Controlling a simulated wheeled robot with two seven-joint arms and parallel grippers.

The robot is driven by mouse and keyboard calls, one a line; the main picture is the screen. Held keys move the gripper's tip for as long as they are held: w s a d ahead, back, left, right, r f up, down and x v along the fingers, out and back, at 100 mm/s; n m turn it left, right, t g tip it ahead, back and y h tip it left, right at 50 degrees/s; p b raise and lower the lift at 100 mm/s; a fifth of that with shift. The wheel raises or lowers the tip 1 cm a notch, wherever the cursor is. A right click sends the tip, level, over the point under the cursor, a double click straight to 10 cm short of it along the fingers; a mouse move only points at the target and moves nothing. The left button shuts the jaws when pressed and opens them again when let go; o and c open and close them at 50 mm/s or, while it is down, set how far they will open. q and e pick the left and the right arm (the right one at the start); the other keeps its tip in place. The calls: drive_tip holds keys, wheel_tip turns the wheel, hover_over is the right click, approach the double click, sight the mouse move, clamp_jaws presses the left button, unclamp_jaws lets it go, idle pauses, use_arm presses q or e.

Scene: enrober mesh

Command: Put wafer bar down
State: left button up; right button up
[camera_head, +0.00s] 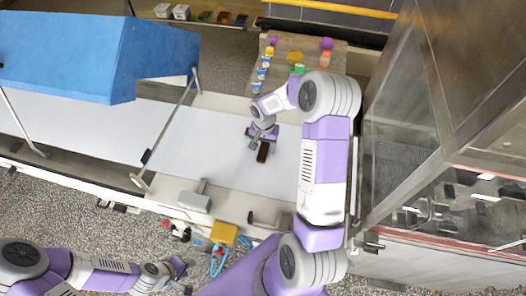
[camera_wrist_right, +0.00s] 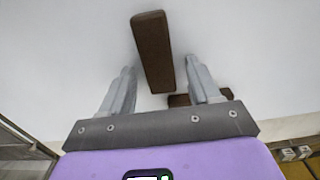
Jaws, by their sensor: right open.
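The wafer bar (camera_wrist_right: 153,50) is a dark brown block on the white belt (camera_head: 205,150). In the right wrist view it lies lengthwise between the two fingers of my right gripper (camera_wrist_right: 159,68), with a gap on each side. In the head view the bar (camera_head: 263,152) shows just below my right gripper (camera_head: 255,143), which is open. A second dark brown piece (camera_wrist_right: 185,100) shows partly behind the right finger in the wrist view; what it is cannot be told. My left gripper (camera_head: 178,277) is low at the left, away from the belt; its opening is unclear.
A blue hood (camera_head: 95,55) on metal struts covers the belt's left part. A table (camera_head: 290,50) with small coloured items stands at the back. A glass-and-metal cabinet (camera_head: 400,130) closes off the right. The belt left of my right gripper is clear.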

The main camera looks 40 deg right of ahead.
drive_tip(key=c, duration=0.9)
